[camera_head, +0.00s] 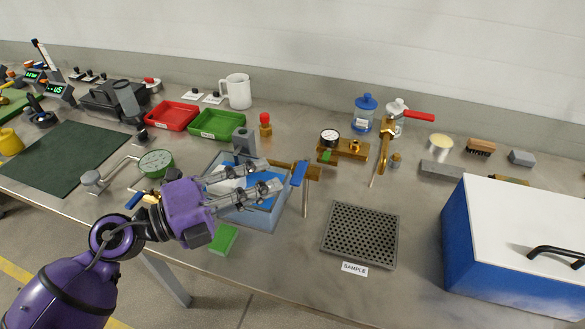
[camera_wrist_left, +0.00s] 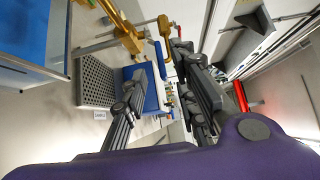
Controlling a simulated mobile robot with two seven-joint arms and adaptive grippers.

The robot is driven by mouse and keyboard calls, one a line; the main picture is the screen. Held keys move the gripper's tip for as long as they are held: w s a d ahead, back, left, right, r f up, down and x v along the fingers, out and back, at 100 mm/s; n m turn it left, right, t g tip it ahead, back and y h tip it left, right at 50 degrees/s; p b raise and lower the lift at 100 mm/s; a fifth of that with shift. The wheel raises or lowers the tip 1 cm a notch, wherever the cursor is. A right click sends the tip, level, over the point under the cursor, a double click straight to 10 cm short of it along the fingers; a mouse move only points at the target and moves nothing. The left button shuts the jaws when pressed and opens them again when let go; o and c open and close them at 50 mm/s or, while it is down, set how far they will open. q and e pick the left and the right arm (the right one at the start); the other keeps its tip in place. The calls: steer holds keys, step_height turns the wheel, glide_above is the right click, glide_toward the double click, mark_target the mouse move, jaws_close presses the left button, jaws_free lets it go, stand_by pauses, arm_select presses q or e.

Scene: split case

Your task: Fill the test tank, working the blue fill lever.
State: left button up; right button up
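The blue fill lever (camera_head: 299,172) sticks up at the end of a brass valve (camera_head: 280,165) at the tank's right side. The test tank is a grey open bin (camera_head: 262,219) with a blue interior, partly hidden under my gripper. My left gripper (camera_head: 274,175) reaches over the tank from the left, its fingers apart and empty, with the tips just left of the lever. The fingers (camera_wrist_left: 160,65) are also spread in the left wrist view, with the brass valve (camera_wrist_left: 128,36) beyond them. My right gripper is not in view.
A perforated grey plate (camera_head: 360,235) marked SAMPLE lies right of the tank. A blue case with a white lid (camera_head: 520,225) stands at the right. A brass gauge fitting (camera_head: 345,151) stands behind. A green block (camera_head: 223,239) lies near the front edge. Red and green trays (camera_head: 216,124) sit behind.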

mark_target(299, 171)
arm_select(q)
steer(key=p+x, duration=0.1)
steer(key=x, duration=0.7)
steer(key=shift+s+p, duration=0.15)
steer(key=shift+p, duration=0.15)
jaws_close()
